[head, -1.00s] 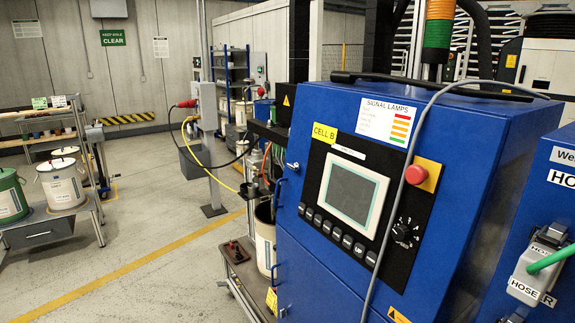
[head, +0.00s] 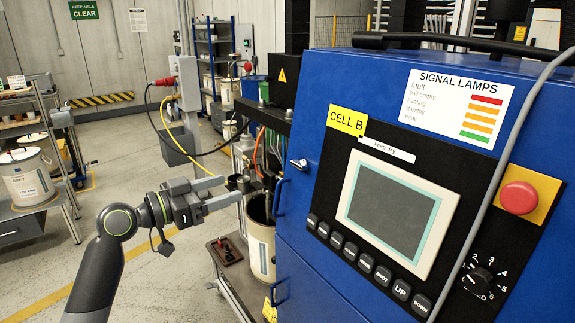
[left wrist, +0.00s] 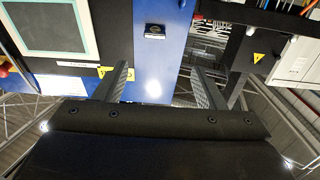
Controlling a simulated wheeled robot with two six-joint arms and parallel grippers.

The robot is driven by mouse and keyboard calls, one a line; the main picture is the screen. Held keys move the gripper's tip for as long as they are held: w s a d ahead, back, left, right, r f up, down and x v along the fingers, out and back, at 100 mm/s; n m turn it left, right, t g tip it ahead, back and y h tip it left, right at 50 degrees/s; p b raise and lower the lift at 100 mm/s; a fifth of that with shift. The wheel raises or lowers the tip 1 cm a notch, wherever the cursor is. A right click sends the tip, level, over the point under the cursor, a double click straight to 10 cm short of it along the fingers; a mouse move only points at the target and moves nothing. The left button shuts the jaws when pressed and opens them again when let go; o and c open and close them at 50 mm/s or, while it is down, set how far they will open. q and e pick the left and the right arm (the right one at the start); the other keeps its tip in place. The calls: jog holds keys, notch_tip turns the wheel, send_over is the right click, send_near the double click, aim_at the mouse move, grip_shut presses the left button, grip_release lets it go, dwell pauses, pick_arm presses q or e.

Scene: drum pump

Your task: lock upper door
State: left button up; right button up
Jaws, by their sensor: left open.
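The upper door of the blue cabinet (head: 290,225) appears closed. It carries a blue handle (head: 278,200) at its left edge. A small silver latch or key lock (head: 299,164) sits above the handle, its lever roughly level. In the left wrist view a lock on a black plate (left wrist: 155,31) shows on the blue face, beyond the fingers. My left gripper (head: 231,190) is open, its fingers apart with nothing between them. It is left of the door and lower than the lock, not touching it. The fingers also show in the wrist view (left wrist: 158,70). My right gripper is out of view.
A panel with a screen (head: 388,208), buttons, a red stop button (head: 519,197) and a dial fills the cabinet front.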

pick_arm(q)
jog(key=p, duration=0.6)
send_near(295, 166)
jog(key=x, duration=0.7)
jog(key=shift+w+d+r, duration=0.1)
jog(key=shift+d, duration=0.1)
jog(key=shift+w+d, duration=0.35)
jog(key=shift+d, duration=0.2)
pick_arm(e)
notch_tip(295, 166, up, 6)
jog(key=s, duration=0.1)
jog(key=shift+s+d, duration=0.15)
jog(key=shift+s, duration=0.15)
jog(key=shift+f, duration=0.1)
pick_arm(q)
jog(key=c, duration=1)
